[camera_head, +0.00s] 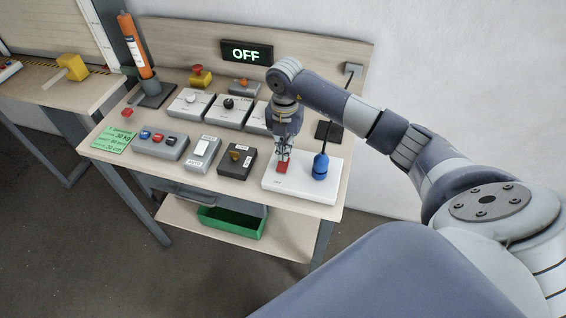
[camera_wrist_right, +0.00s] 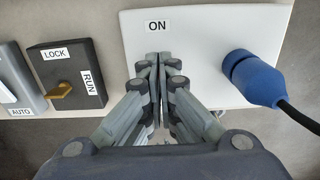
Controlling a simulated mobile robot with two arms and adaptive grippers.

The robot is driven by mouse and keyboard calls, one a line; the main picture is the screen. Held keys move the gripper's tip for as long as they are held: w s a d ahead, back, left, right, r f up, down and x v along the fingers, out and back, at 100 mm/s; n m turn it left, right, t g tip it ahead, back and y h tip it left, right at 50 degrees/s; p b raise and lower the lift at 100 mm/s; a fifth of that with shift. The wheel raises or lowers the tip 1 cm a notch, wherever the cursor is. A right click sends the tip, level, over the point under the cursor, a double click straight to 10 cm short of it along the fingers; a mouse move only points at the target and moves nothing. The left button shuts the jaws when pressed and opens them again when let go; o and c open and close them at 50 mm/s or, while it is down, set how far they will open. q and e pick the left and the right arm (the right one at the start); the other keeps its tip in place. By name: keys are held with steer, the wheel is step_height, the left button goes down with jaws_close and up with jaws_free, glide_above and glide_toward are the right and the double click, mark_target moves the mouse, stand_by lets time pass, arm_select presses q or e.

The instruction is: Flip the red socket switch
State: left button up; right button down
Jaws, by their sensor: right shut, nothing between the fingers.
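The white socket panel (camera_head: 300,186) lies on the table's right front. The red switch (camera_head: 283,167) shows just below the tips of my right gripper (camera_head: 284,153), which points down over it; touching or apart I cannot tell. In the right wrist view the shut fingers (camera_wrist_right: 158,62) cover the switch, and an ON label (camera_wrist_right: 157,26) shows on the panel just beyond the fingertips. A blue plug (camera_head: 320,166) with a dark cable sits in the panel's right part; it also shows in the wrist view (camera_wrist_right: 252,78). My left gripper is not in view.
A black LOCK/RUN box (camera_head: 237,161) stands left of the panel. Several grey and white switch boxes fill the table further left and behind. A display (camera_head: 246,53) on the back board reads OFF. A green bin (camera_head: 231,222) is on the shelf below.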

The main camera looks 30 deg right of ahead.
steer(key=shift+f+b, duration=0.85)
steer(key=shift+f, duration=0.35)
stand_by(0.4)
steer(key=shift+s, duration=0.1)
steer(key=shift+r+p, duration=0.75)
steer(key=shift+r, duration=0.1)
steer(key=shift+r+p, duration=1.8)
steer(key=shift+r, duration=0.9)
